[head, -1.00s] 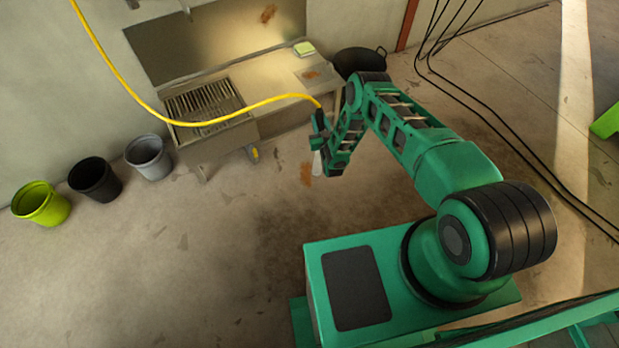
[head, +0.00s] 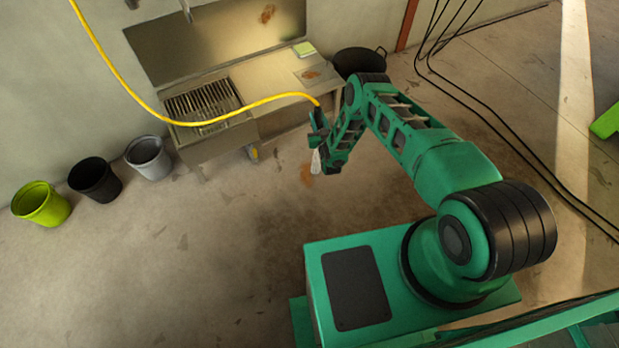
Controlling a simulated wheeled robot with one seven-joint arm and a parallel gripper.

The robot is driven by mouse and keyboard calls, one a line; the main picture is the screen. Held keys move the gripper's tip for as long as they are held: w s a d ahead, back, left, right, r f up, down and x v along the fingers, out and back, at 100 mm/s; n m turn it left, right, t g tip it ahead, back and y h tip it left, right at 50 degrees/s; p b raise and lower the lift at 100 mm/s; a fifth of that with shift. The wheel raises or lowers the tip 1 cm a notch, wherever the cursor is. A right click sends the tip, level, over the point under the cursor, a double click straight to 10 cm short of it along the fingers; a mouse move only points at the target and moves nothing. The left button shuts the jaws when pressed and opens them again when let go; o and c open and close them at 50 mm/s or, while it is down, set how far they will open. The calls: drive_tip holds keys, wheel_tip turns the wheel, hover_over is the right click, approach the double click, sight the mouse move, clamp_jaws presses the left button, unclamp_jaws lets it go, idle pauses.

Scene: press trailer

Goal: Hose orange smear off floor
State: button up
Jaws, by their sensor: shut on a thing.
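The orange smear (head: 306,174) is a small patch on the concrete floor in front of the sink bench, partly hidden behind my gripper and the spray. My gripper (head: 319,138) is above the floor beside it, shut on the black nozzle end of the yellow hose (head: 256,104). A whitish spray (head: 316,162) comes down from the nozzle close to the right edge of the smear. The hose runs from the wall at upper left, sags over the bench and rises to my gripper.
The metal sink bench (head: 225,138) with a slatted grate stands behind. More orange marks show on its backsplash (head: 267,14) and top (head: 311,74). Green, black and grey buckets (head: 95,180) stand at left. A black tub (head: 360,62) and black cables (head: 480,110) lie at right.

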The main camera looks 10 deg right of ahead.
drive_tip(key=shift+w+a, duration=0.3)
drive_tip(key=shift+w, duration=0.65)
drive_tip(key=shift+w+a, duration=0.3)
drive_tip(key=shift+w, duration=0.6)
drive_tip(key=shift+w+a, duration=0.3)
drive_tip(key=shift+w, duration=0.65)
drive_tip(key=s+a, duration=0.1)
drive_tip(key=s, duration=0.7)
drive_tip(key=s+a, duration=0.2)
drive_tip(key=s, duration=0.6)
drive_tip(key=shift+a, duration=0.3)
idle(1.4)
idle(1.5)
